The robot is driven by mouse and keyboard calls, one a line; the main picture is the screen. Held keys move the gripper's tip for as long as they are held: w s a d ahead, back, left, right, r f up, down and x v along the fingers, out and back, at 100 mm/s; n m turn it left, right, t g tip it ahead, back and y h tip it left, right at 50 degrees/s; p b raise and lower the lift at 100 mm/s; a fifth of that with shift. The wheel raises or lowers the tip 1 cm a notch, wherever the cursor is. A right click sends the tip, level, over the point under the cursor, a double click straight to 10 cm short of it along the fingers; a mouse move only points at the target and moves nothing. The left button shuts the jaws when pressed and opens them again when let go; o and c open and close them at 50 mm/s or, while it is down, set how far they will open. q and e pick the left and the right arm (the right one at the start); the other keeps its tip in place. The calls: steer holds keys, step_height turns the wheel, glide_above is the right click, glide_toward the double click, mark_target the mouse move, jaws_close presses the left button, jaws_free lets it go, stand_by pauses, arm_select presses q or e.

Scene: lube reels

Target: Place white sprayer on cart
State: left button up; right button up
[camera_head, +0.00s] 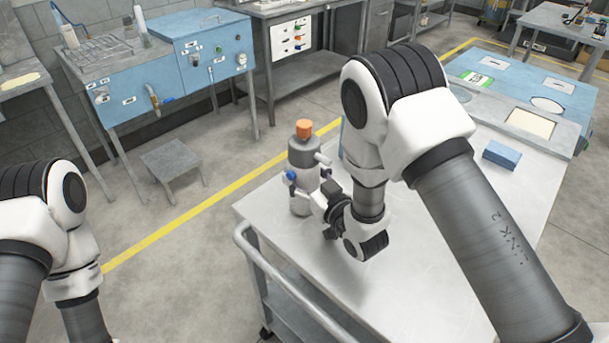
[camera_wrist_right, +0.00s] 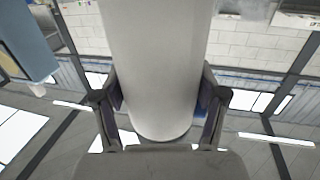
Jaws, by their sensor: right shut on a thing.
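The white sprayer (camera_head: 304,190) is a pale bottle with a grey upper part, an orange cap and a blue knob at its side. It stands roughly upright over the left far part of the cart's metal top (camera_head: 400,245). I cannot tell whether its base touches the top. My right gripper (camera_head: 322,203) is shut on the sprayer's side. In the right wrist view, the two fingers (camera_wrist_right: 162,100) flank the pale body of the sprayer (camera_wrist_right: 160,50). My left arm shows at the lower left, but its gripper is out of frame.
A blue block (camera_head: 502,154) lies on the cart's right part. A blue-topped bench (camera_head: 530,85) stands beyond the cart. The cart's handle rail (camera_head: 285,285) runs along its near left side. Bare cart top lies in front of the sprayer. A low stool (camera_head: 172,160) stands on the floor.

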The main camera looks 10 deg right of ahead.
mark_target(311, 187)
steer(key=shift+s+f, duration=0.15)
steer(key=shift+f, duration=0.2)
steer(key=shift+s+f+b, duration=0.25)
steer(key=shift+f+b, duration=0.15)
steer(key=shift+f, duration=0.05)
steer(key=o, duration=1.8)
steer(key=shift+s+f, duration=0.1)
steer(key=shift+s, duration=0.1)
steer(key=shift+s+d, duration=0.1)
steer(key=shift+s, duration=0.45)
steer(key=v, duration=0.3)
steer(key=r+v, duration=0.1)
steer(key=v, duration=0.2)
steer(key=shift+s+r, duration=0.1)
steer(key=shift+r, duration=0.05)
